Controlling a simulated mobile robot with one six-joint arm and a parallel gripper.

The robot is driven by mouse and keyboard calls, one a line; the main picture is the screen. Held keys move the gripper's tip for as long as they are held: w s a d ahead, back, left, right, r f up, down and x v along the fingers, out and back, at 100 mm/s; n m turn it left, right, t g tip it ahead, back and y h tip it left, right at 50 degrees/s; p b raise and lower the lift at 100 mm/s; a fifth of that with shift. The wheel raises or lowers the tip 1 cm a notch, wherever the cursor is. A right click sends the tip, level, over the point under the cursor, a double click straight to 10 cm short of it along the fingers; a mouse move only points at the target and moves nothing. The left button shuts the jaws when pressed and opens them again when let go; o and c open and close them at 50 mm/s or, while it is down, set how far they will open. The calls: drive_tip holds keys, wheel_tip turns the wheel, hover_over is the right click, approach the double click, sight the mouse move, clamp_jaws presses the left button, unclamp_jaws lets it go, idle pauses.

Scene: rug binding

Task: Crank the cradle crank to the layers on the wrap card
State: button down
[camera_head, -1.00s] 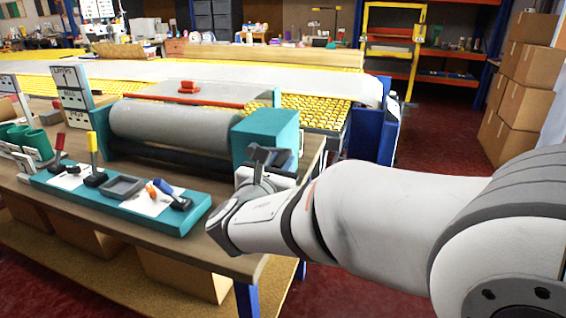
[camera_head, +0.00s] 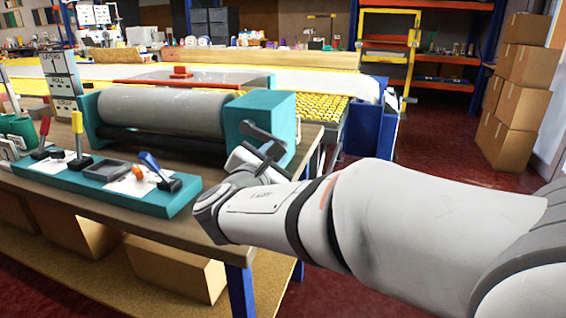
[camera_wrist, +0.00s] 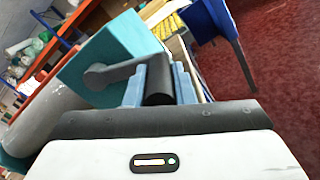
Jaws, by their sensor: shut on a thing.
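The cradle crank (camera_head: 262,133) is a dark grey arm on the end of the teal housing (camera_head: 247,112). In the wrist view the crank arm (camera_wrist: 108,73) runs from its hub to a black cylindrical handle (camera_wrist: 159,84). My gripper (camera_wrist: 160,78) is shut on that handle, with pale blue fingers on both sides of it. In the head view my gripper (camera_head: 268,152) is partly hidden by my own wrist. A grey roll (camera_head: 160,112) lies in the cradle. The wrap card (camera_head: 62,82) stands upright at the left with several white panels; its small text is hard to read.
A teal tray (camera_head: 110,190) with red, yellow and blue levers sits at the table's front. The wooden table (camera_head: 205,236) edge is just below my wrist.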

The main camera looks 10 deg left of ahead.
drive_tip(key=shift+a+f+b, duration=0.25)
drive_tip(key=shift+f+b, duration=0.05)
drive_tip(key=shift+f, duration=0.3)
drive_tip(key=c, duration=1.2)
unclamp_jaws()
drive_tip(key=shift+r, duration=0.1)
drive_tip(key=shift+c, duration=0.2)
drive_tip(key=s+p, duration=0.2)
drive_tip(key=s, duration=0.5)
drive_tip(key=shift+s+a, duration=0.25)
drive_tip(key=shift+s, duration=0.1)
